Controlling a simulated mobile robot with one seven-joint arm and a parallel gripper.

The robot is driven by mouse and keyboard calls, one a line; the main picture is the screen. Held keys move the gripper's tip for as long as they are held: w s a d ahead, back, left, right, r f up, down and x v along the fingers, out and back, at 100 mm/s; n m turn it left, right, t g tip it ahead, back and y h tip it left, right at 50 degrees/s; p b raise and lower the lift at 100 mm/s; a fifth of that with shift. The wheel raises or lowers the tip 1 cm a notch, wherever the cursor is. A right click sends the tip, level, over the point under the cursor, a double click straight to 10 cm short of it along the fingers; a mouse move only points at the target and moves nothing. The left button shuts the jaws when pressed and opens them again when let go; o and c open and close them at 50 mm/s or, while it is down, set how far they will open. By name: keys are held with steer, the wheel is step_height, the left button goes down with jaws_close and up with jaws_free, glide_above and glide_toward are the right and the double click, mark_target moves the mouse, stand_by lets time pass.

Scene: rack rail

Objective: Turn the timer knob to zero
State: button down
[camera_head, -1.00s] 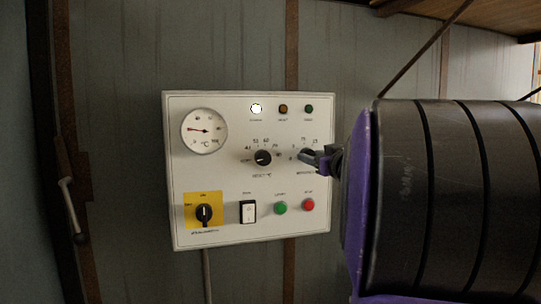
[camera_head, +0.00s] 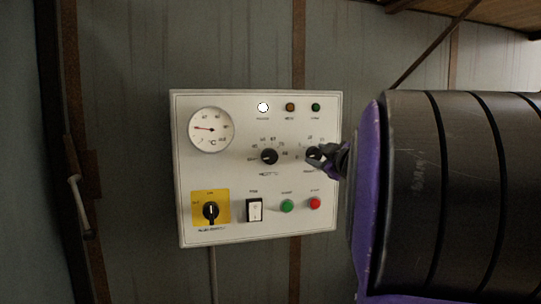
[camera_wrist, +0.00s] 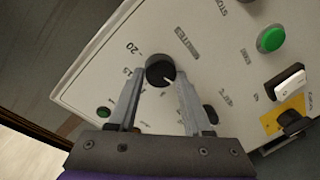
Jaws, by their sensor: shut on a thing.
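The timer knob (camera_wrist: 160,70) is a round black knob with a small pale mark on its lower right side in the wrist view. It sits on a white control panel (camera_wrist: 100,75), beside printed numbers such as 20 and the word MINUTES. My gripper (camera_wrist: 160,76) has one finger on each side of the knob and is shut on it. In the head view my gripper (camera_head: 318,158) reaches the panel's right part from the right and partly covers the timer knob (camera_head: 312,151). The exact scale reading is hard to tell.
The panel also carries a dial gauge (camera_head: 211,129), a second black knob (camera_head: 269,156), a yellow-backed switch (camera_head: 210,209), a white rocker switch (camera_head: 254,210), a green button (camera_head: 287,206) and a red button (camera_head: 315,203). Small lamps line the top right.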

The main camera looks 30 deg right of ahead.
stand_by(0.5)
steer(key=shift+c, duration=1.6)
jaws_free()
steer(key=shift+s+a, duration=0.1)
